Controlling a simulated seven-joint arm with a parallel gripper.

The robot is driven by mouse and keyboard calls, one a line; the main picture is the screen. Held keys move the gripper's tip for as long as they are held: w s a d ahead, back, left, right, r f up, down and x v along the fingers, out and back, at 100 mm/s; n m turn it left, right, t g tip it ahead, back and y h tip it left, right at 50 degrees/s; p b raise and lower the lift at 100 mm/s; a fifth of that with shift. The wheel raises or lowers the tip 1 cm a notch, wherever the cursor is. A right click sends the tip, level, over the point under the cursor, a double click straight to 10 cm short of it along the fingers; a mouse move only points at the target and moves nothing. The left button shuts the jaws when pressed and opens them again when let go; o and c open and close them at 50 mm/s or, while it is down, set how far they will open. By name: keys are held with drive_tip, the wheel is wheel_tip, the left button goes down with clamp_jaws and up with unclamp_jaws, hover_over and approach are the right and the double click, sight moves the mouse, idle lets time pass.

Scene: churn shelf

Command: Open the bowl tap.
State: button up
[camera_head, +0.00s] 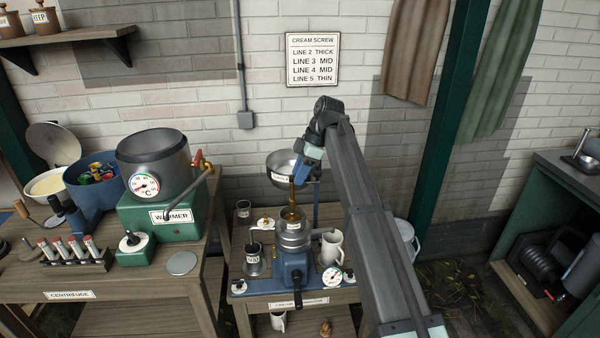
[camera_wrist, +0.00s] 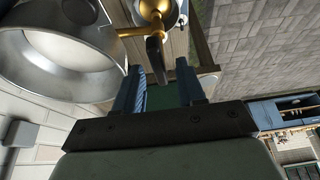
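The metal bowl (camera_head: 280,160) stands on a stand above the cream separator (camera_head: 292,262). A brass tap (camera_head: 291,197) hangs under the bowl, partly hidden by my gripper. In the wrist view the bowl (camera_wrist: 70,55) fills the upper left, and the brass tap (camera_wrist: 143,31) with its dark lever (camera_wrist: 155,62) shows at the top. My gripper (camera_wrist: 160,78) is open and empty. The lever's end appears between the two blue fingertips in the picture, with gaps at both sides; depth is unclear. In the head view my gripper (camera_head: 302,176) is at the bowl's right side.
A white jug (camera_head: 332,246) and a dark cup (camera_head: 254,262) flank the separator. The green warmer (camera_head: 165,215) with a large pot (camera_head: 153,160) stands on the left bench, its tap pointing right. A dark green post (camera_head: 445,120) rises behind my arm.

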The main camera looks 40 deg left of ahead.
sight(292, 186)
clamp_jaws()
drive_tip(key=shift+s+d+m, duration=0.1)
drive_tip(key=shift+m, duration=0.2)
idle(0.3)
drive_tip(key=shift+s+m+t, duration=0.55)
drive_tip(key=shift+m+t, duration=0.5)
drive_tip(key=shift+m, duration=1.8)
drive_tip(key=shift+s+m+t, duration=0.5)
drive_tip(key=shift+m+t, duration=0.6)
drive_tip(key=shift+m, duration=1.8)
drive_tip(key=shift+s+m+t, duration=0.55)
drive_tip(key=shift+m+t, duration=0.5)
drive_tip(key=shift+m, duration=1.8)
unclamp_jaws()
drive_tip(key=shift+r, duration=0.15)
